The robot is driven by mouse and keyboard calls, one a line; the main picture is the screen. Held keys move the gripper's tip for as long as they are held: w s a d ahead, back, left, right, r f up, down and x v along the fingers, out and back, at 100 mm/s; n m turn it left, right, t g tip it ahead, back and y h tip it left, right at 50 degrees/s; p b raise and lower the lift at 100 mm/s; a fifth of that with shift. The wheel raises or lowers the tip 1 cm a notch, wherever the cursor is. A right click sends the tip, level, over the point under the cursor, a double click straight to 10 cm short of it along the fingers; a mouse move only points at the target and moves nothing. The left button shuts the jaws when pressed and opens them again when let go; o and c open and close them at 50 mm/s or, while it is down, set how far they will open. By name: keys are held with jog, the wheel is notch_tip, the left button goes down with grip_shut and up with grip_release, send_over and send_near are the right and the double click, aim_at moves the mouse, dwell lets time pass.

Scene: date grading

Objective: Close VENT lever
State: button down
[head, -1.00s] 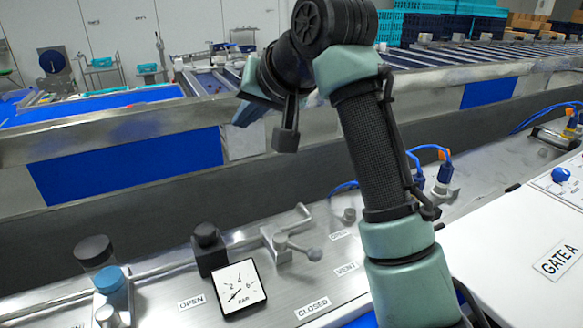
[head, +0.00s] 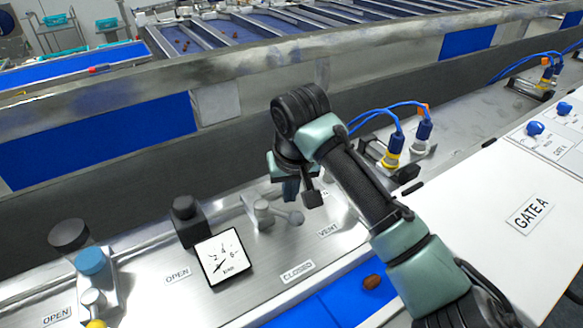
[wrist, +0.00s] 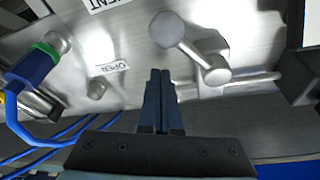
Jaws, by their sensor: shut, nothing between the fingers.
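The VENT lever (head: 264,212) is a grey metal lever on the steel panel, its round knob (head: 297,217) pointing right in the head view. In the wrist view the knob (wrist: 167,29) is at the top and the pivot (wrist: 215,70) lies lower right. An OPEN label (wrist: 110,67) shows in the wrist view. My gripper (wrist: 160,73) is shut and empty, beside the lever and apart from it in the picture. In the head view my arm partly hides the area behind the lever.
A square gauge (head: 223,257) and a black knob (head: 187,213) stand left of the lever. A blue-capped valve (head: 91,263) is farther left. Blue cables with plugs (head: 390,152) lie to the right, beside the white GATE A panel (head: 525,215). A brown date (head: 373,282) lies on the blue belt in front.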

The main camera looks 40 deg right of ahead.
jog(key=shift+s+a+r+p, duration=0.2)
jog(key=shift+s+a+p, duration=0.1)
jog(key=shift+s, duration=0.3)
jog(key=shift+s+a+r+p, duration=0.2)
jog(key=shift+s+p, duration=0.05)
jog(key=shift+s, duration=0.3)
jog(key=shift+s+a+r+p, duration=0.2)
jog(key=shift+s+a+p, duration=0.1)
jog(key=shift+s, duration=0.3)
